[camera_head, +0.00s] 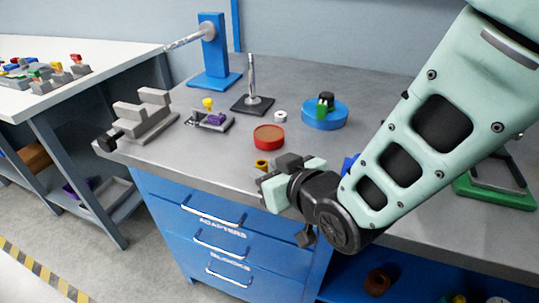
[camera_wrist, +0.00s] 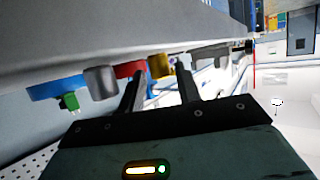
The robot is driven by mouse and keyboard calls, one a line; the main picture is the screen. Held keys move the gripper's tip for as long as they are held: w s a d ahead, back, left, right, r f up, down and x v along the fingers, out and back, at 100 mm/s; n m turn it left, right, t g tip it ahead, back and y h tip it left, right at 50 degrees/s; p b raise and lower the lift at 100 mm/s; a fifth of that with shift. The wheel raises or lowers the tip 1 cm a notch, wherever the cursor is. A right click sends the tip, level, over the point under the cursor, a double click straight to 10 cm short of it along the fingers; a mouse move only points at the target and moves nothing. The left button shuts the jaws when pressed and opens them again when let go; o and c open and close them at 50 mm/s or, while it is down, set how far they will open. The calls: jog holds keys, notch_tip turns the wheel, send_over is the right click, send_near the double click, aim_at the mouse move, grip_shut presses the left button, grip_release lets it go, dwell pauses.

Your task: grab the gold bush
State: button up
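The gold bush (camera_head: 261,163) is a small gold ring-shaped piece near the front edge of the grey table. My gripper partly hides it in the head view. The wrist view is tilted and looks nearly upside down; in it the gold bush (camera_wrist: 160,65) shows between the two dark fingertips. My gripper (camera_wrist: 160,72) is open, with a clear gap between its fingers. It is close to the bush, but I cannot tell whether the bush is inside the grip or just beyond the tips. No contact is visible.
A red round piece (camera_head: 269,137) lies close behind the bush. A small white ring (camera_head: 281,116), a blue disc (camera_head: 324,115) with a green piece, and a black-based post (camera_head: 252,100) stand farther back. Grey blocks (camera_head: 147,117) and a small fixture (camera_head: 210,121) are left.

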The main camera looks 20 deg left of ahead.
jog(key=shift+w+a+f, duration=0.25)
jog(key=shift+w+a, duration=0.15)
jog(key=shift+a, duration=0.1)
grip_shut()
